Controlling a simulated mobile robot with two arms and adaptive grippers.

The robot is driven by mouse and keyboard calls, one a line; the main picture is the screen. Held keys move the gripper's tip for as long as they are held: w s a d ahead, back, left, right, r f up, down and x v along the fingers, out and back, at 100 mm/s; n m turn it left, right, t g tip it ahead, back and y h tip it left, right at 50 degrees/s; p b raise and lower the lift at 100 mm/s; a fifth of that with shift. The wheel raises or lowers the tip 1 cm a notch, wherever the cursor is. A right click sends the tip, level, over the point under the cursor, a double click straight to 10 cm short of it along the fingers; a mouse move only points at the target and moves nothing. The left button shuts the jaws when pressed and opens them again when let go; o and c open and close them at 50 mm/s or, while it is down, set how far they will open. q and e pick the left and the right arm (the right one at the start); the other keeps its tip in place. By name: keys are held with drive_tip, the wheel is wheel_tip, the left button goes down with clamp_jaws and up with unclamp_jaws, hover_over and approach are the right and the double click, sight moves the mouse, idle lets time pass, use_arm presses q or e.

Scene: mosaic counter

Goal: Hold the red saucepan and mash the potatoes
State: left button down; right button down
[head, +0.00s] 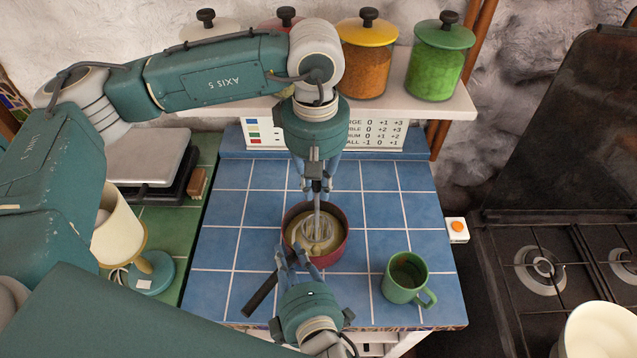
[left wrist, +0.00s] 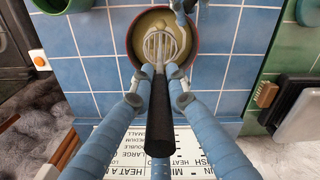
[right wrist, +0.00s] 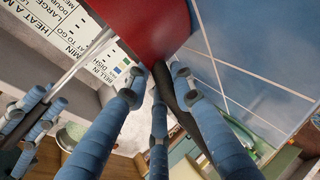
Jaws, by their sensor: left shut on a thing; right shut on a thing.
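The red saucepan (head: 341,256) stands on the blue tiled counter, its black handle (head: 258,299) pointing to the lower left. Pale yellow potato (head: 297,236) is inside, with a lump near the front. My left gripper (head: 316,184) is above the pan, shut on the black handle of the masher (left wrist: 160,120). The masher's wire head (left wrist: 160,46) is inside the pan, over or in the potato; its exact depth is unclear. My right gripper (head: 287,264) is shut on the saucepan handle close to the pan wall, also seen in the right wrist view (right wrist: 172,88).
A green mug (head: 405,279) stands right of the pan. A lamp (head: 119,233) and a scale (head: 147,157) are at left. A shelf with lidded jars (head: 366,62) is behind, above a printed chart (head: 380,134). A gas stove (head: 560,262) is at right.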

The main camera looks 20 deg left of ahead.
drive_tip(key=shift+s+f, duration=0.1)
drive_tip(key=shift+f, duration=0.05)
use_arm(q)
drive_tip(key=shift+s+a, duration=0.65)
drive_tip(key=shift+a, duration=0.05)
drive_tip(key=shift+f, duration=2.3)
wheel_tip(320, 180, up, 5)
drive_tip(key=shift+f, duration=0.2)
drive_tip(key=shift+d, duration=0.15)
drive_tip(key=shift+d, duration=1)
